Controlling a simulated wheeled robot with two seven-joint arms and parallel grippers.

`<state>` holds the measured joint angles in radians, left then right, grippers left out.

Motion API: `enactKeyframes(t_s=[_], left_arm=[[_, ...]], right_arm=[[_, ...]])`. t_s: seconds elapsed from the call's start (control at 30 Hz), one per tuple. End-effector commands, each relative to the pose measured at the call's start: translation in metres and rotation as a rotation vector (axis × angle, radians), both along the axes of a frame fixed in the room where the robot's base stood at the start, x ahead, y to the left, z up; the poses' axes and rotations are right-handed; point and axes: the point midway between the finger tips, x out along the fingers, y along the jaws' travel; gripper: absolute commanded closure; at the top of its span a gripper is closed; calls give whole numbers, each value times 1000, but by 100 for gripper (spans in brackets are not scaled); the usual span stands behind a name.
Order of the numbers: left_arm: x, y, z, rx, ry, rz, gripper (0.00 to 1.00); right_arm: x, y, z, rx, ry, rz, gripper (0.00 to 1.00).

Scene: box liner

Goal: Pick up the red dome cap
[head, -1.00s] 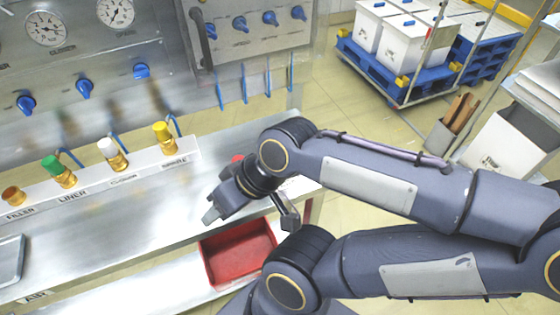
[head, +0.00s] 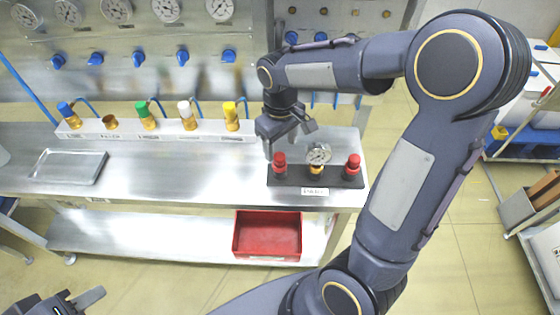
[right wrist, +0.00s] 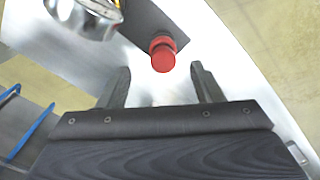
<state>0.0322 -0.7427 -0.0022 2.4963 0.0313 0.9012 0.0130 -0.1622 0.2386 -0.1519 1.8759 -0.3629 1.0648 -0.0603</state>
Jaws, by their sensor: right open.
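Two red dome caps stand upright on a dark strip (head: 296,182) at the right end of the metal bench. The left red cap (head: 280,160) is at the strip's left end, and the right red cap (head: 353,163) is at its other end. My right gripper (head: 289,139) is open and empty, just above and behind the left cap. In the right wrist view this cap (right wrist: 162,52) shows just beyond the gap between the open fingers, apart from them. My left gripper (head: 70,299) is at the lower left edge, partly cut off; its opening is unclear.
A round gauge on a brass fitting (head: 318,155) stands between the caps, close to the left one. Several coloured fittings line a rail (head: 160,134) at the back. A metal tray (head: 68,167) lies left; a red bin (head: 267,235) sits on the lower shelf.

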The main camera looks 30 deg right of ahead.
Motion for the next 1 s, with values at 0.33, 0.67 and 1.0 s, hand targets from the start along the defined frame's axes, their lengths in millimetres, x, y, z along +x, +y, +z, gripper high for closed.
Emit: enactKeyframes(t_s=[0.33,0.67,1.0], left_arm=[[0,0,8,0,0,0,64],[0,0,8,0,0,0,64],[0,0,8,0,0,0,64]], right_arm=[[-3,3,-47,0,3,0,40],[-2,3,-54,1,-1,-1,42],[-2,3,-54,1,-1,-1,86]])
